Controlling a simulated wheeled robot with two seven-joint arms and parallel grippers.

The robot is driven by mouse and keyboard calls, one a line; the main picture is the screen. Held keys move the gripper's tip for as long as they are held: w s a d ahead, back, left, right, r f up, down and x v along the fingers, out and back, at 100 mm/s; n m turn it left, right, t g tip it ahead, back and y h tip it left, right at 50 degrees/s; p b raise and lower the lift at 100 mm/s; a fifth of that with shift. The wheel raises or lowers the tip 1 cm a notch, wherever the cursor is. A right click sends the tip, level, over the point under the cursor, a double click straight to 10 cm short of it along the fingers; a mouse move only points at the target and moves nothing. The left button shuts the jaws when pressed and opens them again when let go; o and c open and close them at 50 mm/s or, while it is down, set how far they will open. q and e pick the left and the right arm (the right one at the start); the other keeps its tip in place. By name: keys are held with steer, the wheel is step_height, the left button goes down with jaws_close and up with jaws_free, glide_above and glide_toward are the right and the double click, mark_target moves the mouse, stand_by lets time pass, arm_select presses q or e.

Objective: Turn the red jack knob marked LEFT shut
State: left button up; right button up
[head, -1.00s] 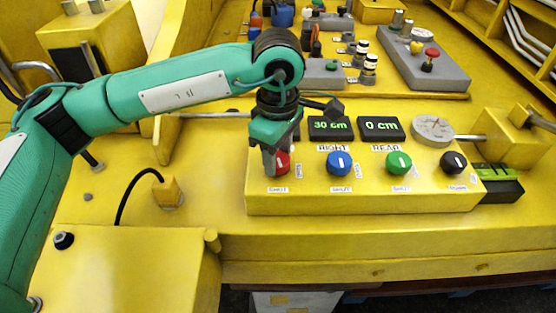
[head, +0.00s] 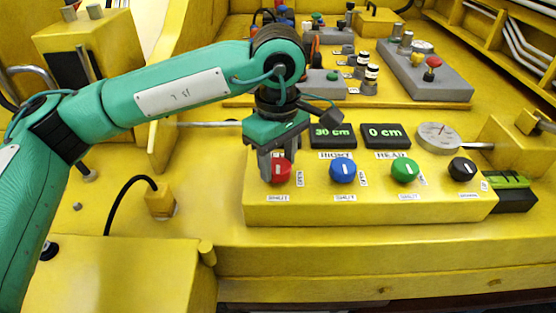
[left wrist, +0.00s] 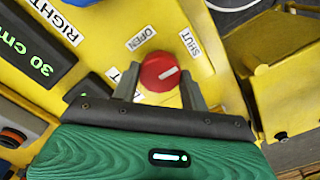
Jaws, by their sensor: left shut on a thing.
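The red knob (head: 281,171) is at the left end of the knob row on the yellow control panel (head: 375,211). My left gripper (head: 277,172) points down over it, shut on it, and partly hides it. In the left wrist view the red knob (left wrist: 160,72) sits between the two fingers of my left gripper (left wrist: 160,88). Its white mark lies slanted, close to level in that picture. The OPEN label (left wrist: 141,38) and SHUT label (left wrist: 190,42) are beside the knob. The label naming the knob is mostly hidden. My right gripper is not in view.
Blue (head: 342,171), green (head: 404,171) and black (head: 462,169) knobs stand to the right in the same row. Displays reading 30 cm (head: 332,135) and 0 cm (head: 385,135) and a round gauge (head: 438,137) are behind. A black cable (head: 119,201) arches at the left.

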mark_target(278, 165)
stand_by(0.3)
arm_select(q)
steer(key=o, duration=1)
step_height(278, 165, up, 14)
steer(key=shift+f, duration=0.1)
